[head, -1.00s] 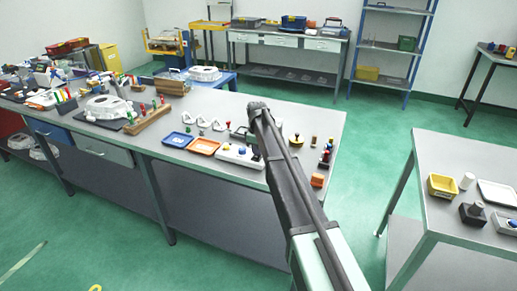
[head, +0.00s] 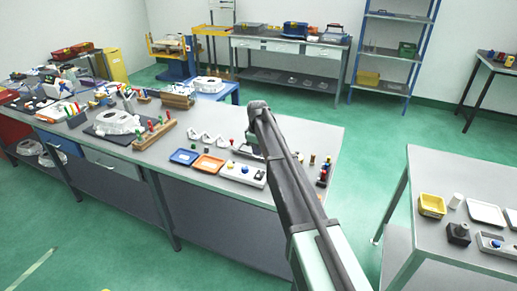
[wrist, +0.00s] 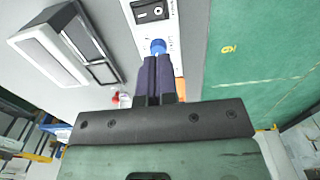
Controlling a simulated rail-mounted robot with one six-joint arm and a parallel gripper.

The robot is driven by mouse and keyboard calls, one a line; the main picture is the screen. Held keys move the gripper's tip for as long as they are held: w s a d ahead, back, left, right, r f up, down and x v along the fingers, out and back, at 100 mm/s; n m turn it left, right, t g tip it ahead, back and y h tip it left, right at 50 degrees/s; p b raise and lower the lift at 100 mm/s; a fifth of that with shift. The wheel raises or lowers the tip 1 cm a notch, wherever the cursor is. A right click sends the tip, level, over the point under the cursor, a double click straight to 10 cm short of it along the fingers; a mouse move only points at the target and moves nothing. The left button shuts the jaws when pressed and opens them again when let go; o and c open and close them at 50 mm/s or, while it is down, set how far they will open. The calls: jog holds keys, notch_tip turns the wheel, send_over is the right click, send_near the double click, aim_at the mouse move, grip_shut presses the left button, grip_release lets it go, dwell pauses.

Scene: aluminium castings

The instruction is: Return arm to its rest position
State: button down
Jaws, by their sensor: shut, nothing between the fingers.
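My gripper (wrist: 157,78) shows in the wrist view with its two dark fingers together and nothing between them. Its tips point at a white control box (wrist: 169,20) with a black rocker switch and a blue button (wrist: 157,46). The fingers overlap the button in the picture; I cannot tell whether they touch it. In the head view my arm (head: 290,185) rises from the bottom right to a bend above the right end of the long bench. My gripper cannot be made out there.
The long grey bench (head: 222,132) holds a blue tray (head: 183,157), an orange tray (head: 208,164), a button box (head: 243,174) and castings. A side table (head: 455,176) with a yellow bin (head: 432,206) stands right. Green floor (head: 365,150) is open between them.

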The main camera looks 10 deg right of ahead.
notch_tip(320, 180, up, 2)
jog(key=shift+s+a+r+p, duration=0.1)
jog(key=shift+s+p, duration=0.05)
jog(key=shift+p, duration=0.25)
